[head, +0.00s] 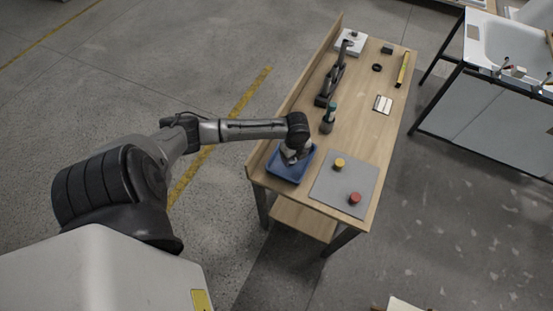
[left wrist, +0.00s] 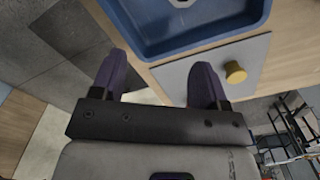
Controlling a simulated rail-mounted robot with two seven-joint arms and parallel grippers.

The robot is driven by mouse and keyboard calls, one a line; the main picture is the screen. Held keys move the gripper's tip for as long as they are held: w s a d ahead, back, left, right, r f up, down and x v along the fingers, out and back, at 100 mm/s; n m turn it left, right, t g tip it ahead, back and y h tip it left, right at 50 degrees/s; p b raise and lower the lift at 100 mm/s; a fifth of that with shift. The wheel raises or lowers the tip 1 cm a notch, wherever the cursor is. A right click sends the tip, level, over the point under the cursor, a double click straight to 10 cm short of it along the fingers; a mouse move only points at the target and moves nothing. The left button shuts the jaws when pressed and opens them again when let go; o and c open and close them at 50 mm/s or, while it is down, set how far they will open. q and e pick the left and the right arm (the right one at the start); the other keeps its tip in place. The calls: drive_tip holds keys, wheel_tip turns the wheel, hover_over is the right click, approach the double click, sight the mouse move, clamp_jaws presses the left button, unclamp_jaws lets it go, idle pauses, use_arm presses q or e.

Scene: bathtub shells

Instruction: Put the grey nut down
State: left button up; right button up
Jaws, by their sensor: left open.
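The grey nut (left wrist: 182,3) shows at the top edge of the left wrist view, partly cut off. It lies in the blue tray (left wrist: 215,40), apart from my fingers. In the head view the blue tray (head: 291,179) stands at the near left corner of the workbench, and the nut cannot be made out there. My left gripper (head: 288,158) is over the tray in the head view. In the left wrist view my left gripper (left wrist: 161,59) is open, with nothing between its two dark fingers. My right gripper is not in view.
A grey mat (head: 343,183) beside the tray carries a yellow knob (head: 339,164) and a red knob (head: 355,198). A green-topped tool (head: 328,118) and a black tool (head: 332,82) stand behind the tray. A raised board (head: 306,75) runs along the bench's left edge.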

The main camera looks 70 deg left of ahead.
use_arm(q)
drive_tip(key=s+d+f+n, duration=0.1)
drive_tip(key=s+d, duration=0.2)
drive_tip(key=d, duration=0.4)
drive_tip(key=s+d+f+n, duration=0.2)
drive_tip(key=s+d, duration=0.2)
drive_tip(key=d, duration=0.2)
drive_tip(key=s+d+r+n+t, duration=0.3)
drive_tip(key=s+d+r+n, duration=0.5)
drive_tip(key=s+n, duration=0.3)
drive_tip(key=shift+s+d+r, duration=0.25)
drive_tip(key=shift+d+r, duration=0.1)
drive_tip(key=shift+d, duration=0.15)
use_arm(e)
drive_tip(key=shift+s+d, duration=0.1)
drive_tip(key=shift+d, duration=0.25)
use_arm(q)
wheel_tip(320, 180, up, 18)
drive_tip(key=p, duration=1.8)
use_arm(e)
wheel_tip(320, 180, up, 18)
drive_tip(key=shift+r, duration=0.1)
